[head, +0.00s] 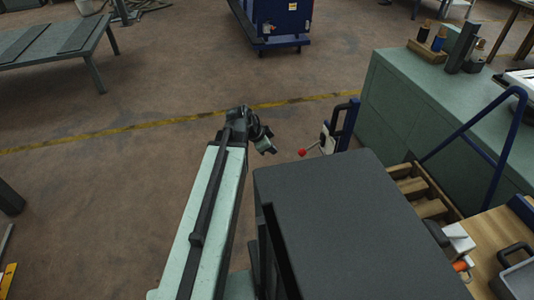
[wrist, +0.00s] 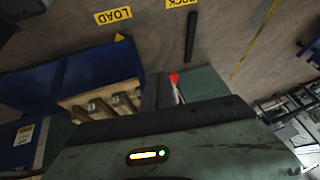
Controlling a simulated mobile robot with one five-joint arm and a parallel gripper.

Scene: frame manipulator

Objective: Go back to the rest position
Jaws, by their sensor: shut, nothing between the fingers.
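My gripper (head: 268,148) is at the far end of my pale green arm, near the centre of the head view. It is small there, tipped down to the right, and shut with nothing in it. It hangs over the floor, left of a lever with a red knob (head: 302,152) and apart from it in the picture. The red knob also shows in the wrist view (wrist: 174,78). No marker for the rest position can be made out.
A green cabinet (head: 400,105) stands at the right, with a wooden bench (head: 490,240) nearer. A blue cart (head: 283,25) stands at the back and a grey table (head: 50,45) at the back left. Open floor lies around a yellow line (head: 130,131). The wrist view shows wooden slats (wrist: 100,104) beside blue panels.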

